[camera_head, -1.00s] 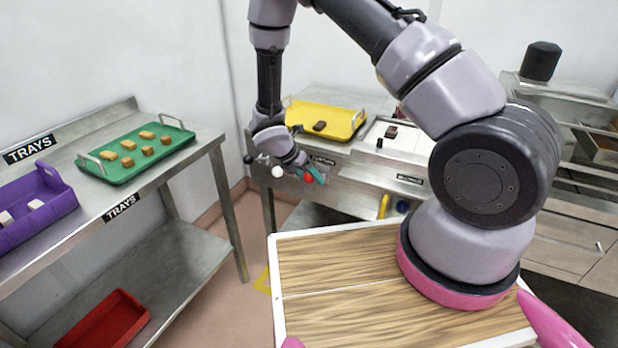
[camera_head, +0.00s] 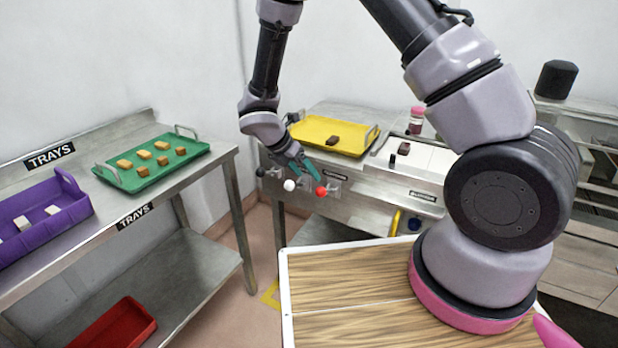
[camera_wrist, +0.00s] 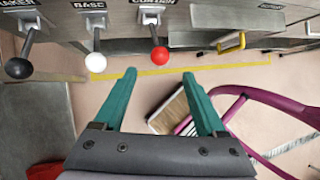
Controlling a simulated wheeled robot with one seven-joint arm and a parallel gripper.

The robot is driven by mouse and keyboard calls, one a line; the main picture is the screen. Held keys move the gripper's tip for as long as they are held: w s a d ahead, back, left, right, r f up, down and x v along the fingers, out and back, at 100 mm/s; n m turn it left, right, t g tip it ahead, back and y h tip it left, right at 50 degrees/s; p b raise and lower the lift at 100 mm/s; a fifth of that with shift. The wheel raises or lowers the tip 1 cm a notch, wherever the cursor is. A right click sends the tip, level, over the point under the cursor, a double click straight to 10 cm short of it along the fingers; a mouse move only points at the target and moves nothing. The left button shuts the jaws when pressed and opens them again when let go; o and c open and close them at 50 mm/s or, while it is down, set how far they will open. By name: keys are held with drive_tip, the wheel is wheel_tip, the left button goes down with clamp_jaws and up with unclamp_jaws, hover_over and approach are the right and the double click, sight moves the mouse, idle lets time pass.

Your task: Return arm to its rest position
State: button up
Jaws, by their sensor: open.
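My gripper (camera_head: 306,172) is open and empty, with teal fingers apart. In the head view it hangs in front of the steel counter (camera_head: 345,196), close to a row of levers. In the wrist view the open fingers (camera_wrist: 160,98) point toward the counter front, with nothing between them. The red-knobbed lever (camera_wrist: 159,56) is just beyond the fingertips, the white-knobbed lever (camera_wrist: 96,62) is left of them, and the black-knobbed lever (camera_wrist: 22,67) is farther left. I cannot tell from these views whether a finger touches a lever.
A yellow tray (camera_head: 309,141) with a brown block is on the counter. A green tray (camera_head: 135,182) with several small blocks and a purple tray (camera_head: 78,204) stand on the left table. A red tray (camera_head: 113,325) is on its lower shelf. Floor is clear between table and counter.

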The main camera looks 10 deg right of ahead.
drive_tip(key=s+d+r+m+y, duration=0.1)
drive_tip(key=d+r+m, duration=0.35)
drive_tip(key=r, duration=0.35)
drive_tip(key=s+d+r+m+y, duration=0.1)
drive_tip(key=s+d+r+m, duration=0.15)
drive_tip(key=r+m, duration=0.4)
drive_tip(key=d+r+m+y, duration=0.1)
drive_tip(key=d+r+m, duration=0.3)
drive_tip(key=r, duration=0.4)
drive_tip(key=s+d+r+m+t+y, duration=0.2)
drive_tip(key=s+r+m, duration=0.5)
drive_tip(key=r+m, duration=0.1)
drive_tip(key=s+d+r+m+t+y, duration=0.2)
drive_tip(key=s+d+r+m+y, duration=0.1)
drive_tip(key=s+r+m, duration=0.5)
drive_tip(key=shift+s+d, duration=0.25)
drive_tip(key=shift+d, duration=0.05)
